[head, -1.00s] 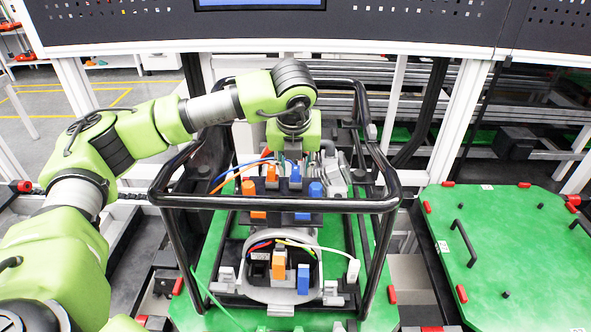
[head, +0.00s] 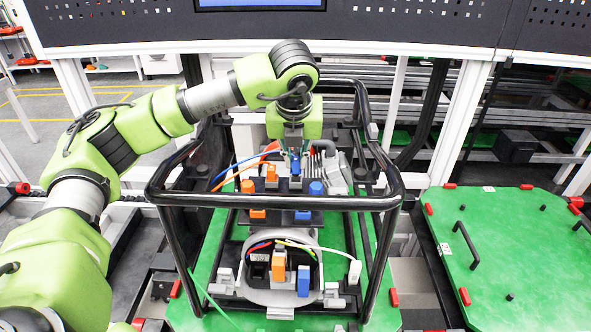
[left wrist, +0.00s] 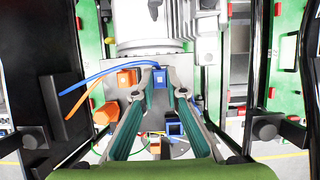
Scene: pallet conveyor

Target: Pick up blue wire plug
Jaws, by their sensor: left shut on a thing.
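The blue wire plug (left wrist: 159,76) sits between the two fingertips of my left gripper (left wrist: 159,73) in the left wrist view, with a blue wire leading away to the left. My left gripper (head: 295,163) is shut on this plug, pointing down over the back row of connectors in the head view. The plug (head: 295,181) shows only partly below the fingers. I cannot tell whether it is clear of its socket. An orange plug (head: 271,173) with an orange wire stands just left of it. My right gripper is not in view.
A black tubular frame (head: 275,203) surrounds the connector fixture on a green pallet (head: 215,265). Other blue (head: 303,281) and orange plugs (head: 279,265) stand nearer the front. A grey motor (head: 330,168) is right of the gripper. Another green pallet (head: 510,250) lies right.

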